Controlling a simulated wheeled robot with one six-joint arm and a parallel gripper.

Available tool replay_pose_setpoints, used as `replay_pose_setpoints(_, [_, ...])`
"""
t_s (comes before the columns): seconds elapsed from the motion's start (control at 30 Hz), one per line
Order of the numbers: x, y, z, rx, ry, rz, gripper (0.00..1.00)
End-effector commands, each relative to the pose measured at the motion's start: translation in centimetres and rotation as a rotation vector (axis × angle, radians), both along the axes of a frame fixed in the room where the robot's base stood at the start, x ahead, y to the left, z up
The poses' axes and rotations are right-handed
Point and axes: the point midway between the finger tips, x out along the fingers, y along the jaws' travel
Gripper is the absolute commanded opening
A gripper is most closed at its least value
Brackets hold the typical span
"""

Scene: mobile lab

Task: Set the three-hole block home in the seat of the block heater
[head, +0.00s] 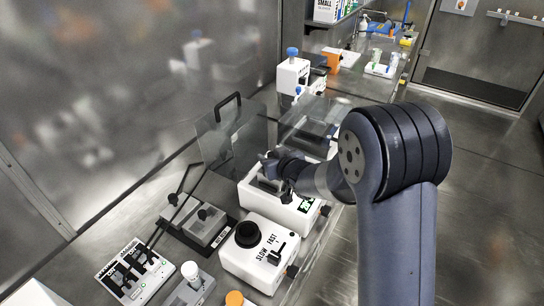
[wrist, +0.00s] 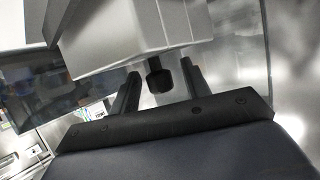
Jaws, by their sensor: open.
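The block heater (head: 281,208) is a white box with a green-lit display, in the middle of the bench in the head view. My gripper (head: 268,160) is over its top. In the wrist view a grey metal block (wrist: 120,38) with a black knob (wrist: 158,76) is close by. My gripper (wrist: 160,82) is open, with one finger on each side of the knob; I cannot tell whether they touch it. Grey metal shows under the gripper in the head view. The block's holes are not visible, and whether it sits fully in the seat is hidden.
A dark rack (head: 218,243) with knobbed grey metal blocks stands left of the heater. A white SLOW/FAST device (head: 262,262) stands in front. A switch panel (head: 134,272) lies front left.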

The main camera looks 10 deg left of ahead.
Motion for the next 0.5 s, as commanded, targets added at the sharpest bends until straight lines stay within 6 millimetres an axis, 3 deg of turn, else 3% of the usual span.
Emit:
replay_pose_setpoints(0.23, [-0.1, -0.1, 0.4, 0.0, 0.0, 0.0, 0.45])
replay_pose_setpoints(0.5, [-2.9, -2.3, 1.8, 0.002, -0.002, -0.002, 0.45])
